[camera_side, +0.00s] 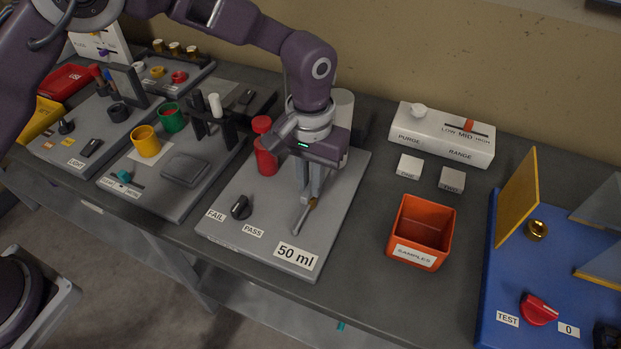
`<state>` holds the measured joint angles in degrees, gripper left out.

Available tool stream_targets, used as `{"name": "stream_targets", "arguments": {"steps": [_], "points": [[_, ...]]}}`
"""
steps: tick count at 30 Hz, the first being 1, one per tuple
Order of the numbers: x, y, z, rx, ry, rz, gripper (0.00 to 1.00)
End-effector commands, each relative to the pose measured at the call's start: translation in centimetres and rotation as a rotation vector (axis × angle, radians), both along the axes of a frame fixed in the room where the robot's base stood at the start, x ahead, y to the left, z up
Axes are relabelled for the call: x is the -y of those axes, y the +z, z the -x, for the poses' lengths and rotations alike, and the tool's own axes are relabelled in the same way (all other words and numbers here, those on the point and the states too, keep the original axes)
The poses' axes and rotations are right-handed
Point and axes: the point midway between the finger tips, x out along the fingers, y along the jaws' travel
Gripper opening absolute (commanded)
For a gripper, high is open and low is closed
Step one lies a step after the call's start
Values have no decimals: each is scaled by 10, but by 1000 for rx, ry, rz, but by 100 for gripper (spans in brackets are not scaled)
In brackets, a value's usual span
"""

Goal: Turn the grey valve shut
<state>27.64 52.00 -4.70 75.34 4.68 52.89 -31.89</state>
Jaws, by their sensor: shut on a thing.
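My gripper (310,198) points down over the grey 50 ml board (262,213). Its fingers are shut on the brown upper end of a thin slanted rod (301,218). The rod's grey lower end points toward the front of the board. I cannot tell whether this rod is the grey valve's handle; no other grey valve stands out clearly. The fingers partly hide the rod's upper end. A dark knob (240,208) sits at the board's left front, by the labels FAIL and PASS.
A red bottle (266,150) stands left of my gripper, and a white cylinder (343,112) is behind it. An orange SAMPLES bin (421,230) is to the right. A blue board with a red knob (538,309) is at far right. Bare table lies between board and bin.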

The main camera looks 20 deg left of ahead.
Motion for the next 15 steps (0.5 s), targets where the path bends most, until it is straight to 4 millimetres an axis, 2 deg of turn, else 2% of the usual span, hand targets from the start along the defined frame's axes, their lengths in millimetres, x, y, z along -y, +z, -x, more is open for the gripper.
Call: {"name": "stream_targets", "arguments": {"steps": [8,15], "points": [[0,1,0,1,-152,2,0],[0,1,-1,2,-373,2,0]]}}
